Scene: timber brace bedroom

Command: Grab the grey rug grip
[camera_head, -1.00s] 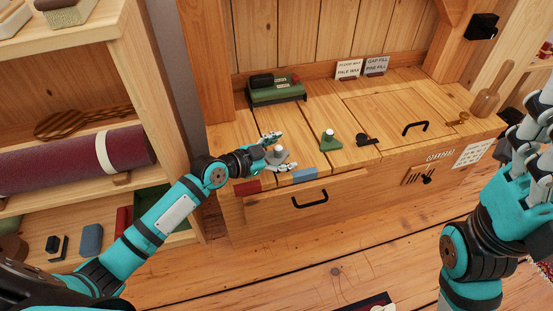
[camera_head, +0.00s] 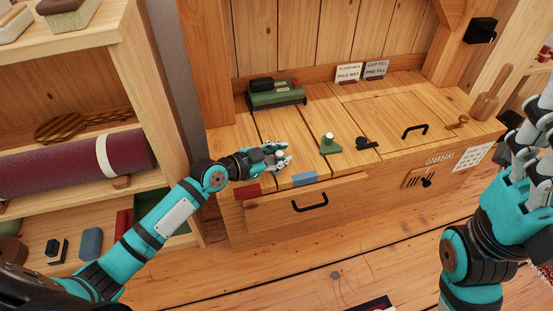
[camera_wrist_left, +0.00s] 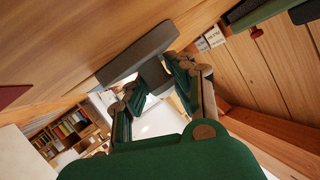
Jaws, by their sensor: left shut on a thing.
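The grey rug grip (camera_wrist_left: 137,54) shows in the left wrist view as a grey bar with a short stem. My left gripper (camera_head: 280,158) is shut on it, with the fingers on both sides of the stem. In the head view the fingers hide most of the grip, at the front left of the wooden bench top. I cannot tell whether its base touches the wood. My right gripper (camera_head: 532,135) is at the right edge of the head view, far from the grip, and its finger state is unclear.
A green grip with a white knob (camera_head: 328,144) stands to the right. A green box tool (camera_head: 276,92) sits behind. Red (camera_head: 248,190) and blue (camera_head: 304,179) patches mark the front edge, above a black drawer handle (camera_head: 310,202). A shelf with a rolled rug (camera_head: 60,165) is at left.

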